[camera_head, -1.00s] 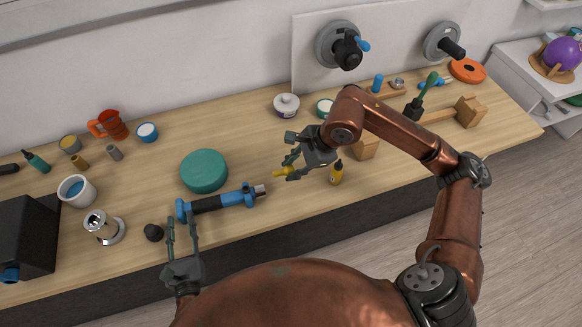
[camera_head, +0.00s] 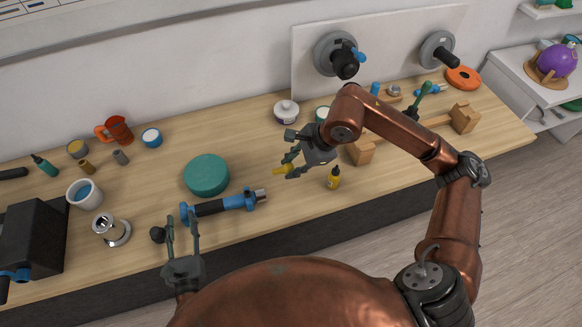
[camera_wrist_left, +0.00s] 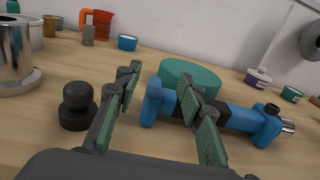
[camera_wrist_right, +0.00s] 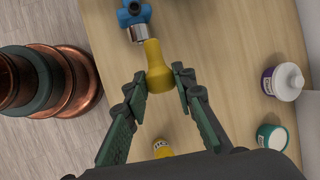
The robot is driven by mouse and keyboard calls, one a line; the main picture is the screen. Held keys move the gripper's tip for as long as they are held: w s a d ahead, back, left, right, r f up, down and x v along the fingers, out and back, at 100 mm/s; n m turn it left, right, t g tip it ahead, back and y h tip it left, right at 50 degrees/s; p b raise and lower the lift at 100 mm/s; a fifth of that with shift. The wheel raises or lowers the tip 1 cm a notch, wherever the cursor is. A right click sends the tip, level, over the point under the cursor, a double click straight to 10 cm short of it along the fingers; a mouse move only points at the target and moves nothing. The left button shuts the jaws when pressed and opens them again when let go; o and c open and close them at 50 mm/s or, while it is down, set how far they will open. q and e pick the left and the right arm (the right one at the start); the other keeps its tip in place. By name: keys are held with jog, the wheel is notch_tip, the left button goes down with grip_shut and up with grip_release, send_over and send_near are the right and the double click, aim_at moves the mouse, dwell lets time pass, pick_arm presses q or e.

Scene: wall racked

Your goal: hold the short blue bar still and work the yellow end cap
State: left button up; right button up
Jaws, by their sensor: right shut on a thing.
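The short blue bar (camera_head: 236,202) lies on the bench, with a black middle and a silver tip at its right end. It also shows in the left wrist view (camera_wrist_left: 235,117). My left gripper (camera_head: 182,222) is open at the near side of the bar's left end; in its wrist view the right finger covers part of the bar. My right gripper (camera_head: 292,167) is shut on the yellow end cap (camera_wrist_right: 157,68), which it holds above the bench. The cap also shows in the head view (camera_head: 281,170), apart from the silver tip, to its upper right.
A green round block (camera_head: 206,174) lies behind the bar. A black knob (camera_wrist_left: 77,106) stands left of the left gripper. A yellow bottle (camera_head: 334,178) stands near the right gripper. A metal cylinder (camera_head: 110,230), mugs and a black box (camera_head: 35,238) are at the left.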

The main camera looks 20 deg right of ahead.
notch_tip(320, 180, up, 13)
jog(key=p, duration=1.1)
jog(key=shift+s+r, duration=0.2)
jog(key=shift+s, duration=0.05)
dwell(0.3)
